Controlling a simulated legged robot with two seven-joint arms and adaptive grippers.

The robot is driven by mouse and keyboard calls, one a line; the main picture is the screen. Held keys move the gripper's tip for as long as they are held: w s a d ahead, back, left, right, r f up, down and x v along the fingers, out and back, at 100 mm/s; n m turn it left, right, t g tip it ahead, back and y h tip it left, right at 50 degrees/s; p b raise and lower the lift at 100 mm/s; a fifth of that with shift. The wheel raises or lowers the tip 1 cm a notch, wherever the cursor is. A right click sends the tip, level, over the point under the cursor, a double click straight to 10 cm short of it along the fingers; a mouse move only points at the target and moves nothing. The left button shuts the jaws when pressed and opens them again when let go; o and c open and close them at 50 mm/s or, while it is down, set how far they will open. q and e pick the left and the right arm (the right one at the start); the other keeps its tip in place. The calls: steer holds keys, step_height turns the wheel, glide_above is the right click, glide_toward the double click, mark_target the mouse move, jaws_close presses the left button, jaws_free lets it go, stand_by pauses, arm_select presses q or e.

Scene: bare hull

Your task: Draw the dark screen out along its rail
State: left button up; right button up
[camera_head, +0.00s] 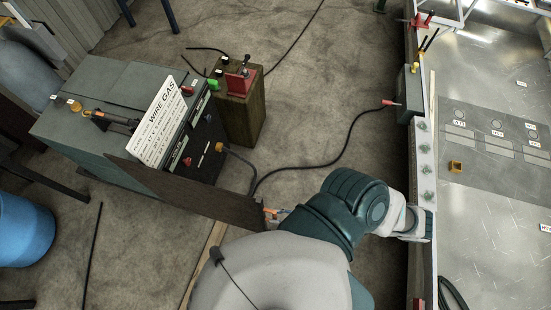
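The dark screen (190,191) is a thin dark brown panel standing on edge in front of the green-grey machine, running from left of centre down to the right. A small orange, white and blue piece (275,213) shows at its right end. I cannot tell what it is. My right arm comes in from the bottom and bends to the right. Its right gripper (412,226) appears at the light-grey end beside the hull edge, apart from the visible screen. Its fingers are not clear. My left gripper is not in view.
A black cable (330,160) crosses the floor. The metal hull surface (490,220) fills the right. A blue drum (22,230) stands at left. Open floor lies between machine and hull.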

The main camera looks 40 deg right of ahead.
steer(key=v, duration=1.2)
steer(key=shift+d, duration=0.15)
steer(key=shift+f, duration=0.1)
